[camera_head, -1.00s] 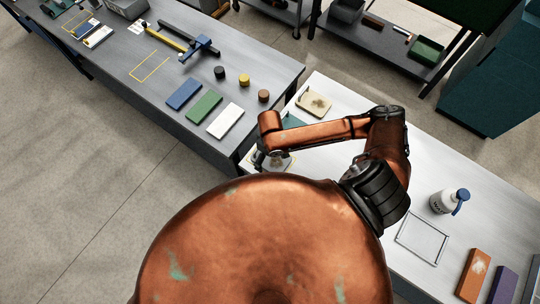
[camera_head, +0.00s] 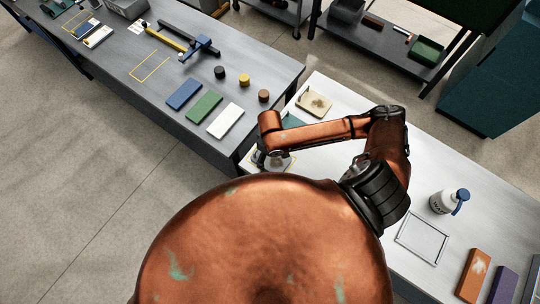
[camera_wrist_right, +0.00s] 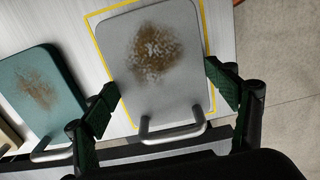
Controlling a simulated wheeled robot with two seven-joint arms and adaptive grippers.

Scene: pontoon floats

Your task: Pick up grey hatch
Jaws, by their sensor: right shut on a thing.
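The grey hatch (camera_wrist_right: 160,62) has a rounded plate with a brown and white stain and a metal bar handle (camera_wrist_right: 173,133) at its near edge. In the right wrist view it lies between the two dark green fingers of my right gripper (camera_wrist_right: 162,84), which press on its two sides. A yellow outline shows on the white surface around it. In the head view my right gripper (camera_head: 268,158) is small and partly hides the hatch at the left end of the white table. My left gripper is not in view.
A teal stained hatch (camera_wrist_right: 36,92) lies just left of the grey one, and a beige hatch (camera_head: 314,104) lies farther back. The grey table (camera_head: 230,65) holds coloured blocks.

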